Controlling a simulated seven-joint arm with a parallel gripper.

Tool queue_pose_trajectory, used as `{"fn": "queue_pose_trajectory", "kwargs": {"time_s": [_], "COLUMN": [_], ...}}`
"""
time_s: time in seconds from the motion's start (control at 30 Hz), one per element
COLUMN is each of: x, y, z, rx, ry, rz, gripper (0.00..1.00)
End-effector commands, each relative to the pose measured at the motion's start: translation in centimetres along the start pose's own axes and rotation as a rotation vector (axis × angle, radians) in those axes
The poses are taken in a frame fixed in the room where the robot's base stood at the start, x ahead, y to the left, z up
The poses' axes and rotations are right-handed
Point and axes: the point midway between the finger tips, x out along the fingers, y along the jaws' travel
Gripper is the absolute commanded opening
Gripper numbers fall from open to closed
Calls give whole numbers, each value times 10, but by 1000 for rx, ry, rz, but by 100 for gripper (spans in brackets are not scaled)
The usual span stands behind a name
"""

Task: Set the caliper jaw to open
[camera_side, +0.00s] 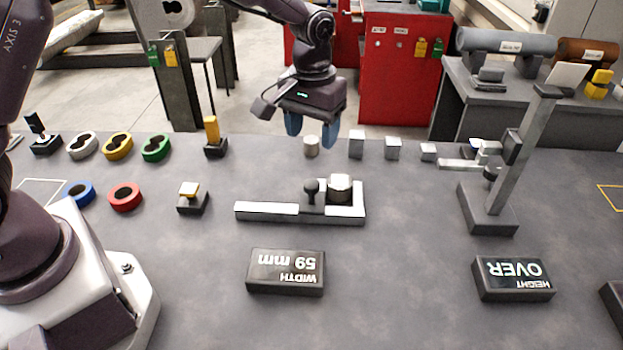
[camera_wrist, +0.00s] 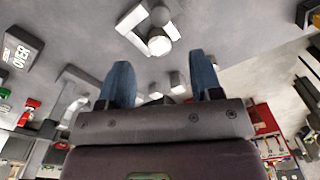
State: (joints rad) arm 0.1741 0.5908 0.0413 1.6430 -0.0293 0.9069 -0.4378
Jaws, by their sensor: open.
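The width display (camera_side: 286,272) reads 59 mm, upside down in the side view. My gripper (camera_side: 311,130) is open and empty, with blue fingers, above and behind the caliper, apart from the knob. In the wrist view the caliper (camera_wrist: 133,17) and cylinder (camera_wrist: 159,42) lie beyond the fingertips (camera_wrist: 161,72).
A small cylinder (camera_side: 311,146) and several grey blocks (camera_side: 356,145) stand along the back, near my gripper. A height gauge (camera_side: 513,160) stands at right, with a display (camera_side: 513,278) reading OVER. Coloured rings (camera_side: 125,197) and small stands lie at left. The table front is mostly clear.

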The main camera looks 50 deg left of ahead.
Motion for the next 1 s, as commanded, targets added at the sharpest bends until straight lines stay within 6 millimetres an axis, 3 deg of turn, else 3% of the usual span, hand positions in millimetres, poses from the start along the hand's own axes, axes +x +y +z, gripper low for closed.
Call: {"fn": "queue_pose_trajectory", "kwargs": {"time_s": [0.3,0.5,0.7,1.0], "x": [67,99,113,115], "y": [-1,-1,-1,-1], "z": [2,1,1,1], "rx": [2,2,3,3], "ry": [-6,-4,-2,-1], "rz": [-3,-2,-1,-1], "gripper": [59,59,59,57]}}
